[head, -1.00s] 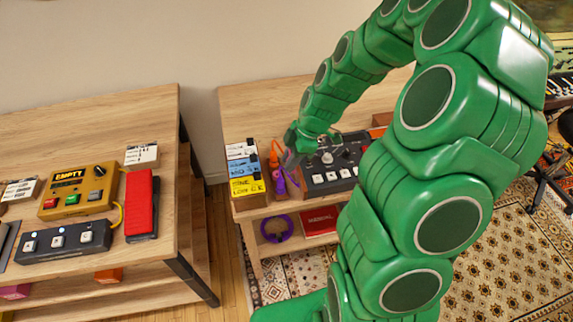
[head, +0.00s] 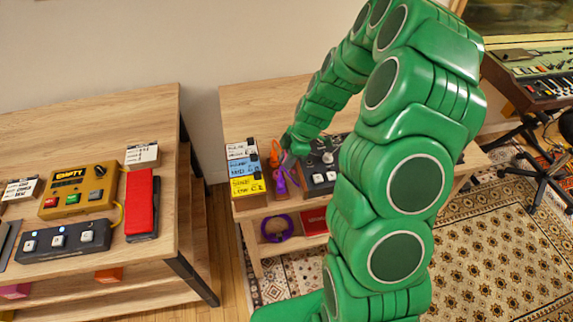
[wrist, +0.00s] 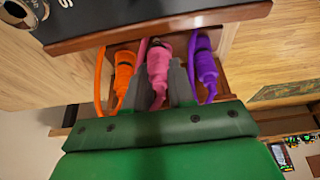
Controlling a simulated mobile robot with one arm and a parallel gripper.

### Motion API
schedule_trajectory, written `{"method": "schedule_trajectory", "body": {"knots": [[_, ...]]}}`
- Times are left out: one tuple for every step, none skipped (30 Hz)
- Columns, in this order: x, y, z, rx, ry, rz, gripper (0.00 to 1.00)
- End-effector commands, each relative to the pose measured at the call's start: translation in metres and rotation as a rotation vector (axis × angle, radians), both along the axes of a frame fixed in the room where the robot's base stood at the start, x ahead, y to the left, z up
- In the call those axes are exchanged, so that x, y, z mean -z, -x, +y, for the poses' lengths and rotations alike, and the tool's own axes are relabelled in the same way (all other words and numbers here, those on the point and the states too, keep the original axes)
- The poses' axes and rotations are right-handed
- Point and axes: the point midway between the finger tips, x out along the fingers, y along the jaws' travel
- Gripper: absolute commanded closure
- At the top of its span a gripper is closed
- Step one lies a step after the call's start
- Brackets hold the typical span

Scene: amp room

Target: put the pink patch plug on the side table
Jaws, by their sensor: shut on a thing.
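The pink patch plug (wrist: 158,62) is between the two grey fingers of my gripper (wrist: 160,85) in the wrist view, and the jaws are shut on it. An orange plug (wrist: 123,72) is just left of the fingers and a purple plug (wrist: 205,68) just right, both with looped cables. In the head view my gripper (head: 290,152) is low at the right table (head: 250,105), beside the orange plug (head: 274,156) and the purple plug (head: 280,182). My gripper mostly hides the pink plug there. I cannot tell which table is the side table.
The left table (head: 80,125) holds a yellow box (head: 80,190), a black pedal (head: 62,240) and a red pedal (head: 141,200). A gap separates the tables.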

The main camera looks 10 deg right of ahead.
Motion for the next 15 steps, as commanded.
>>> {"method": "schedule_trajectory", "body": {"knots": [[0.008,0.001,0.000,0.001,0.000,0.004,1.00],[0.011,0.001,0.000,0.001,0.000,0.004,1.00],[0.016,0.001,0.000,0.000,0.000,0.004,1.00],[0.019,0.002,0.000,0.000,0.000,0.005,1.00],[0.021,0.002,0.000,0.000,0.000,0.005,1.00],[0.022,0.002,0.000,-0.001,0.000,0.005,1.00],[0.023,0.002,0.000,-0.001,-0.001,0.005,1.00],[0.023,0.001,0.000,-0.001,-0.001,0.004,1.00],[0.023,0.001,0.000,-0.001,-0.001,0.004,1.00],[0.023,0.001,0.000,0.000,-0.001,0.003,1.00],[0.023,0.001,0.000,0.000,-0.001,0.003,1.00],[0.023,0.001,0.000,0.000,-0.001,0.003,1.00],[0.023,0.001,0.000,0.000,-0.001,0.003,1.00],[0.023,0.001,0.000,0.000,-0.001,0.003,1.00],[0.023,0.001,0.000,0.000,-0.001,0.003,1.00]]}}
